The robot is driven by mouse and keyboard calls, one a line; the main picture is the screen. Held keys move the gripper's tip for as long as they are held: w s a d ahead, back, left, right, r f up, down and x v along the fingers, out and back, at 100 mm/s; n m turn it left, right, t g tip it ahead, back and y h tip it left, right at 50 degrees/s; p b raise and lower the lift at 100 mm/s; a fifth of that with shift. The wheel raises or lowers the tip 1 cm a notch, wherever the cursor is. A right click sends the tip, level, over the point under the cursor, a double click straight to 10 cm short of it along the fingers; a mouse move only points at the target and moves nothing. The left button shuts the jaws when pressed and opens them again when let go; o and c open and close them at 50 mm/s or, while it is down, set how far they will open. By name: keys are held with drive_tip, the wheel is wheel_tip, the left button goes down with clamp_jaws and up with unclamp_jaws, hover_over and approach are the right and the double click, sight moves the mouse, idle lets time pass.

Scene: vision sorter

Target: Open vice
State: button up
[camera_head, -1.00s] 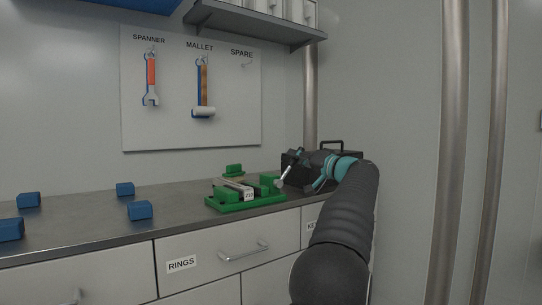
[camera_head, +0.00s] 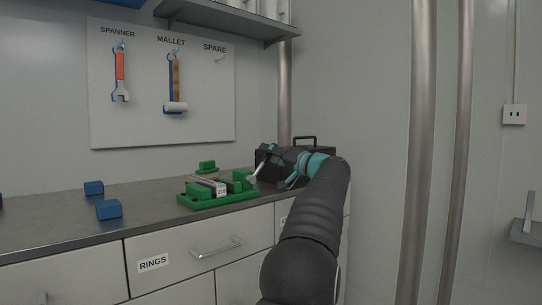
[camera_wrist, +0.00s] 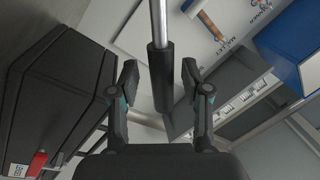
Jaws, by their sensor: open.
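The green vice (camera_head: 228,199) stands on the bench near its front edge, with a labelled light-coloured piece (camera_head: 209,184) between its jaws. Its handle is a silver rod (camera_head: 255,170) rising at the right side. In the wrist view the silver rod (camera_wrist: 158,20) ends in a black grip (camera_wrist: 161,75). My gripper (camera_wrist: 160,78) is open, with one finger on each side of the black grip and a visible gap on both sides. In the head view my gripper (camera_head: 276,165) is just right of the vice; its fingers are hard to make out.
A black toolbox (camera_head: 318,157) stands right behind my gripper; it also shows at left in the wrist view (camera_wrist: 50,90). Blue blocks (camera_head: 109,209) lie on the bench (camera_head: 60,227) at left. A spanner (camera_head: 120,75) and a mallet (camera_head: 174,85) hang on the wall board.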

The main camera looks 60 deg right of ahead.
drive_tip(key=v, duration=1.2)
idle(0.3)
